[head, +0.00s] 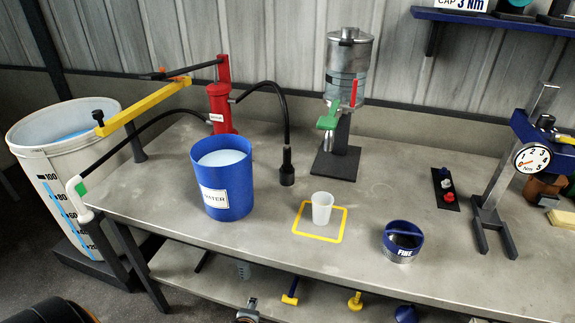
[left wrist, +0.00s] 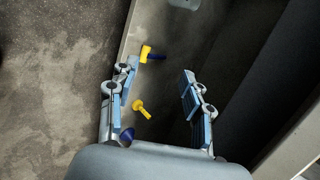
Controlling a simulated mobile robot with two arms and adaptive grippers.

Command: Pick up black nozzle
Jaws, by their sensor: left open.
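The black nozzle (head: 287,169) is at the end of a black hose (head: 284,107) that arches over from the red pump (head: 219,106). It points down at the bench, between the blue water bucket (head: 228,187) and the metal dispenser (head: 345,82). I cannot tell whether it touches the bench. My left gripper (left wrist: 157,72) is open and empty in the left wrist view, with shelf items showing beyond its fingers. The nozzle does not show in that view. My right gripper is in neither view.
A white cup (head: 321,208) stands in a yellow square, with a blue-rimmed "FINE" container (head: 402,242) to its right. A yellow bar (head: 150,93) reaches toward the large white tank (head: 62,142). A lower shelf (head: 185,262) holds several small tools. A gauge stand (head: 497,200) is at right.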

